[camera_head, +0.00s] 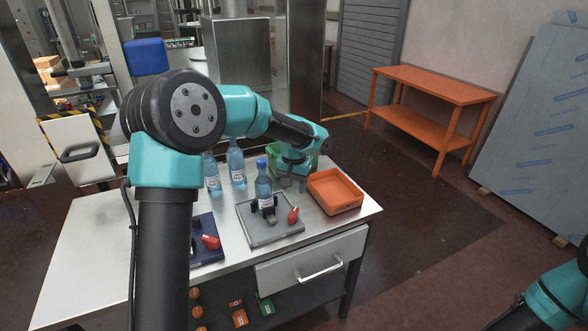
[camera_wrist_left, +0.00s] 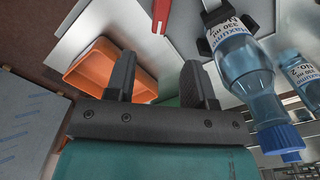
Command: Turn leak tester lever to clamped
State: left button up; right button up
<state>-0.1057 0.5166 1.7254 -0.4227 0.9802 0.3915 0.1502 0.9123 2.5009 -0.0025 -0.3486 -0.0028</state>
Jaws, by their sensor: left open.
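The leak tester (camera_head: 268,235) is a grey plate on the steel table, with a dark holder and a blue-capped bottle (camera_head: 264,190) standing in it. Its red lever (camera_head: 293,214) sticks up at the plate's right side. A red lever also shows at the top of the left wrist view (camera_wrist_left: 161,14), beyond my fingertips. My left gripper (camera_head: 293,182) is open and empty, above the table behind the tester and right of the bottle. Its two dark fingers show apart in the left wrist view (camera_wrist_left: 160,68). Part of my right arm shows at lower right; its gripper is out of view.
An orange tray (camera_head: 335,209) stands close to the right of my left gripper, with a green bin (camera_head: 276,152) behind. Two more bottles (camera_head: 237,163) stand left of it. A dark blue device with another red lever (camera_head: 210,241) is partly hidden by my left arm.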

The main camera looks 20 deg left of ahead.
pick_arm(q)
notch_tip(320, 180, up, 6)
dwell(0.6)
